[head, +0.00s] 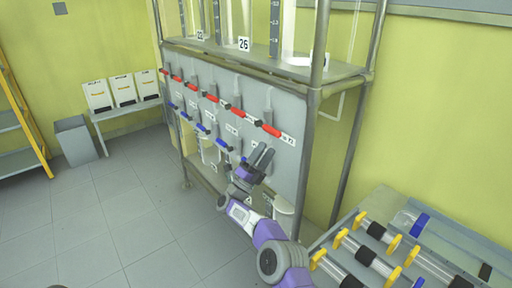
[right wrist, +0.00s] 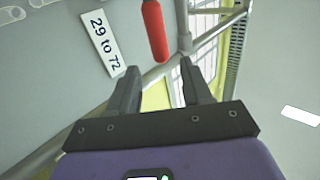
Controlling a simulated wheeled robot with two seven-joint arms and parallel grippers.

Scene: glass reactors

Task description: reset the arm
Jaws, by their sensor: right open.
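My right arm, purple and grey, reaches up from the bottom of the head view. Its gripper (head: 262,158) is in front of the grey valve panel (head: 285,180), near the right end of the rows of handles. In the right wrist view the two dark fingers of the right gripper (right wrist: 158,88) stand apart with nothing between them. A red handle (right wrist: 155,30) is beyond the fingertips, apart from them. A label reading "29 to 72" (right wrist: 103,43) is on the panel to the left. My left gripper is not in view.
The metal rack (head: 312,120) carries glass reactors (head: 233,22) above red handles (head: 238,111) and blue handles (head: 203,128). A bench with yellow-ended cylinders (head: 375,229) stands at right. White containers (head: 122,90) and a grey bin (head: 76,140) are at left. The tiled floor at left is clear.

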